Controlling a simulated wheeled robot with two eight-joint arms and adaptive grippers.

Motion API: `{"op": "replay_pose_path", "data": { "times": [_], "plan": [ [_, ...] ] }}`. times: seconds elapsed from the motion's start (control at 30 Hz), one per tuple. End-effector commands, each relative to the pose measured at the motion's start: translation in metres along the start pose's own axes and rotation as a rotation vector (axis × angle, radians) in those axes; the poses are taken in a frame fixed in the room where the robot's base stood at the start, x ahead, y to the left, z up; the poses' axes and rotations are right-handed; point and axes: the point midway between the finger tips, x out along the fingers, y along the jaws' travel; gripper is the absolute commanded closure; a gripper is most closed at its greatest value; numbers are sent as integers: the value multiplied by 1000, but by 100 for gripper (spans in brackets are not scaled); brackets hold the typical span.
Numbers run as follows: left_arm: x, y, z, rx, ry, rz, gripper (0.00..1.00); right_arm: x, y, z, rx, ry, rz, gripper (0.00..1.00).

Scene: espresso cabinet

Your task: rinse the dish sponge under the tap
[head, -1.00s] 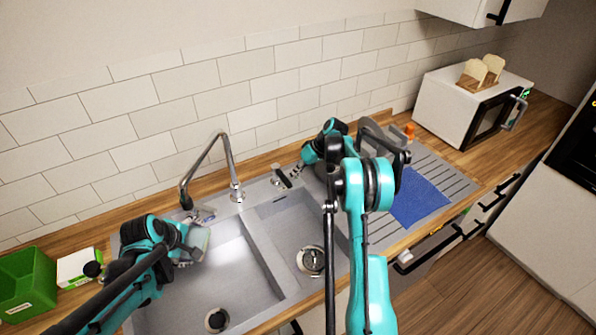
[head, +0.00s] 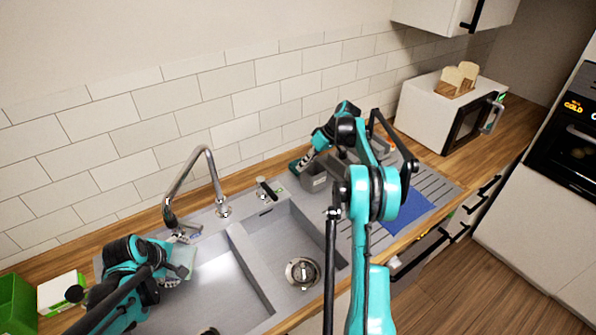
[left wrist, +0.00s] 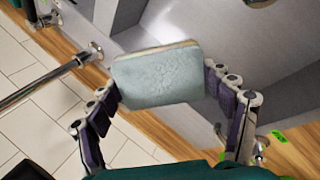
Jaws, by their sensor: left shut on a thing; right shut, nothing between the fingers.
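The dish sponge (left wrist: 157,76) is a pale grey-green block with a tan edge. My left gripper (left wrist: 168,92) is shut on it by its sides. In the head view the sponge (head: 184,258) is over the left basin, just below and right of the spout end of the chrome tap (head: 211,165). I cannot make out any water stream. The tap's lever (head: 263,188) stands on the sink rim, right of the tap base. My right gripper (head: 299,165) is shut and empty, behind and right of the lever, apart from it and close to a grey container.
The sink (head: 235,265) has two basins with a divider. The grey container (head: 315,178) stands right of the lever. A blue mat (head: 408,215) lies on the drainer. A green box (head: 15,300) and a white-green carton (head: 60,292) are at left; a microwave (head: 440,110) is at right.

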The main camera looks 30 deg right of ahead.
Motion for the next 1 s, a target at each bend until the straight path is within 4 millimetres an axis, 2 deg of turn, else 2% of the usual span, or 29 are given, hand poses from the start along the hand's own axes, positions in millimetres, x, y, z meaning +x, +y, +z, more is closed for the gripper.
{"op": "replay_pose_path", "data": {
  "times": [0.37,1.0],
  "plan": [
    [-1,-2,0,-1,0,0,43,-1,0,0,0,0,0,100],
    [-27,-49,5,-1,1,0,43,-1,0,0,0,0,0,100]
  ]
}}
